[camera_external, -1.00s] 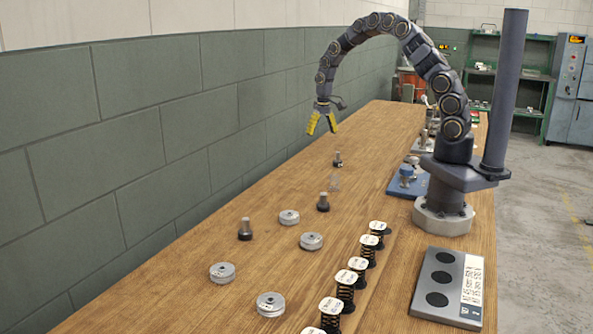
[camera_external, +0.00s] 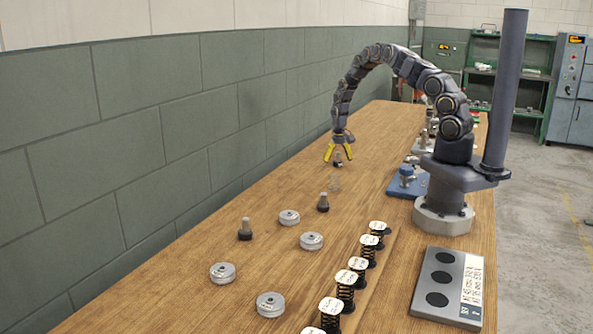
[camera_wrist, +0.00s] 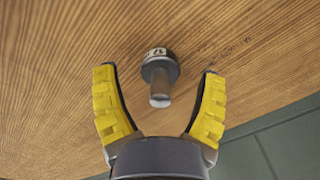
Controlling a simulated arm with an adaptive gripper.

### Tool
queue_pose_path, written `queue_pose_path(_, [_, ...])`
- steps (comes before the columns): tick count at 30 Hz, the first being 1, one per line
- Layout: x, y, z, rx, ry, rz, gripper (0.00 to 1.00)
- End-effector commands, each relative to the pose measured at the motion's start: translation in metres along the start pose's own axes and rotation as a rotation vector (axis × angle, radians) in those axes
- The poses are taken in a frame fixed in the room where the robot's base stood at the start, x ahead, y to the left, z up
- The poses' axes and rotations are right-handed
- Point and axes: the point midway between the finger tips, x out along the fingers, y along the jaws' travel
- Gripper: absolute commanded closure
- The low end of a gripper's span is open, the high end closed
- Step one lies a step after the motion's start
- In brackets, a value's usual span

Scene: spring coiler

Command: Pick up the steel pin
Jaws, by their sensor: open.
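My gripper (camera_external: 339,156) has yellow fingers and is open and empty, low over the far part of the wooden bench. In the wrist view my gripper (camera_wrist: 160,100) spreads its fingers with a pin between and just beyond their tips. This pin (camera_wrist: 159,75) has a steel shaft and a dark round base with a light label band; it stands on the wood and nothing holds it. In the external view the same pin (camera_external: 338,161) shows between the fingertips, partly hidden. Two similar pins stand nearer the camera, one in the middle (camera_external: 323,202) and one at left (camera_external: 245,229).
Several grey discs (camera_external: 311,241) lie on the bench (camera_external: 190,290). A row of black springs with white tops (camera_external: 346,284) stands right of them. A grey tray with dark round spots (camera_external: 425,311) lies front right. A green wall (camera_external: 200,120) borders the left.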

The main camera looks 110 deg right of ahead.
Motion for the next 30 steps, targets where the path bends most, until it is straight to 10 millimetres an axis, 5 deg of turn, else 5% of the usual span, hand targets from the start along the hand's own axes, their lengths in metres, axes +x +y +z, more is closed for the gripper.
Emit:
queue_pose_path(6, [0.001, 0.000, 0.000, 0.000, 0.000, -0.001, 0.33])
queue_pose_path(11, [0.001, 0.000, 0.000, 0.000, -0.001, -0.001, 0.97])
queue_pose_path(30, [-0.013, -0.001, 0.001, 0.002, -0.001, -0.002, 1.00])
